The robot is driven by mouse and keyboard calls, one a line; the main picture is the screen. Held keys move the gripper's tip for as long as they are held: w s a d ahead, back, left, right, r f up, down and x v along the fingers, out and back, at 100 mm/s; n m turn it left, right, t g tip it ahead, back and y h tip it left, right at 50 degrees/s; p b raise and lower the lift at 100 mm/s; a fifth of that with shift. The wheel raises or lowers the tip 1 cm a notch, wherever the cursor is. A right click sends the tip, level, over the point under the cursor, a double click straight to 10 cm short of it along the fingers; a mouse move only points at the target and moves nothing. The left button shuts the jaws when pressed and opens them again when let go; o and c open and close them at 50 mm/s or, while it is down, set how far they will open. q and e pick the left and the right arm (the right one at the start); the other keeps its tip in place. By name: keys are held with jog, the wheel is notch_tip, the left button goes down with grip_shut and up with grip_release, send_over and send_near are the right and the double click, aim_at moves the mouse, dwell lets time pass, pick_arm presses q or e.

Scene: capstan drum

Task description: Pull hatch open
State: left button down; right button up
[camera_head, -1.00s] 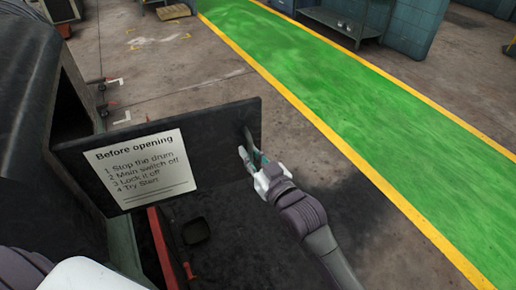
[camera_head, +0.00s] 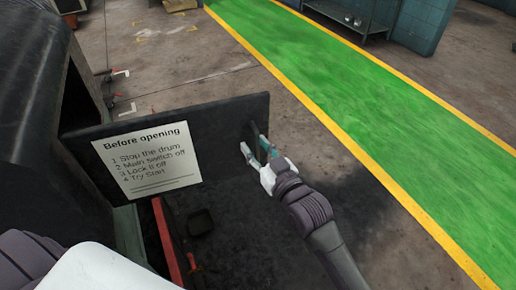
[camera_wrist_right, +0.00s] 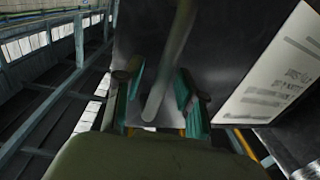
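The hatch is a dark flat panel (camera_head: 222,125) that stands swung out from the dark machine on the left in the head view. It bears a white "Before opening" sign (camera_head: 147,160), which shows partly in the right wrist view (camera_wrist_right: 275,75). A bar handle (camera_wrist_right: 165,75) is on the panel near its far right edge. My right gripper (camera_head: 257,152) is at this handle. In the right wrist view its two teal-padded fingers (camera_wrist_right: 163,95) stand on either side of the bar, with gaps seen between pads and bar. My left gripper is out of view.
A red bar (camera_head: 168,245) and a small dark tray (camera_head: 200,222) lie below the panel. A green walkway (camera_head: 370,110) with yellow edges crosses the floor on the right. Bare floor lies between panel and walkway. A metal bench (camera_head: 345,22) stands at the back.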

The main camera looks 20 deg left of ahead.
jog(key=v, duration=1.2)
